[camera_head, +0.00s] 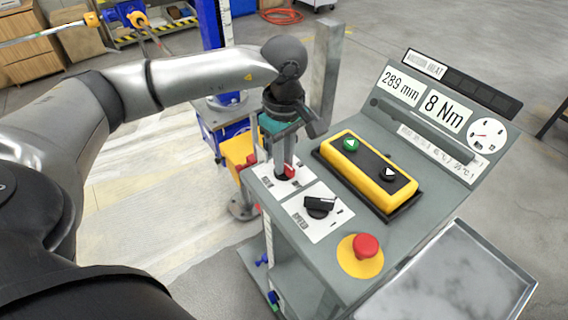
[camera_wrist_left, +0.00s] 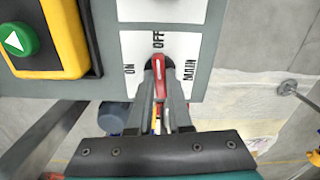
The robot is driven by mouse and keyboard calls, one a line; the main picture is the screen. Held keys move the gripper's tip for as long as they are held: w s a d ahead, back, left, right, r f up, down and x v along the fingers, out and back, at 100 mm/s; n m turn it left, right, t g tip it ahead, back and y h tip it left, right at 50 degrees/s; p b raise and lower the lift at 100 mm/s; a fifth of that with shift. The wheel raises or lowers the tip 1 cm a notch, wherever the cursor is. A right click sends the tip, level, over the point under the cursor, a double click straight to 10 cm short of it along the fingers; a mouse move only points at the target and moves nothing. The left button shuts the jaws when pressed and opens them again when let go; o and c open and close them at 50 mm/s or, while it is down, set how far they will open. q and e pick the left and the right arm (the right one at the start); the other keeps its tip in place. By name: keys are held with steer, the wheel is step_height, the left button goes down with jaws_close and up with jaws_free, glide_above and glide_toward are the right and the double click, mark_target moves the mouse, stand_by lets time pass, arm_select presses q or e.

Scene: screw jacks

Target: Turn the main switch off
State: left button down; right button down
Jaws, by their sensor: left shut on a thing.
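The main switch (camera_wrist_left: 158,67) is a red handle on a white plate (camera_wrist_left: 188,44) marked ON, OFF and MAIN. In the left wrist view the handle lies nearly upright in the picture, in line with the OFF mark. My left gripper (camera_wrist_left: 160,86) is shut on the handle, with a finger on each side of it. In the head view my left gripper (camera_head: 284,168) reaches down onto the same plate (camera_head: 266,182) at the console's left corner, and the fingers hide most of the handle. My right gripper is not in view.
On the console (camera_head: 350,225) there are a black rotary knob (camera_head: 320,207), a red emergency button (camera_head: 366,245) on a yellow base, and a yellow button box (camera_head: 345,155). A tilted display panel (camera_head: 440,110) rises behind. A grey post (camera_head: 326,70) stands near my left wrist.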

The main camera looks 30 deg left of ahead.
arm_select(q)
steer(key=shift+m+b, duration=0.3)
steer(key=shift+m, duration=0.3)
steer(key=c, duration=0.8)
jaws_free()
steer(key=shift+c, duration=0.2)
steer(key=shift+r, duration=0.1)
step_height(320, 180, up, 15)
steer(key=shift+p, duration=0.45)
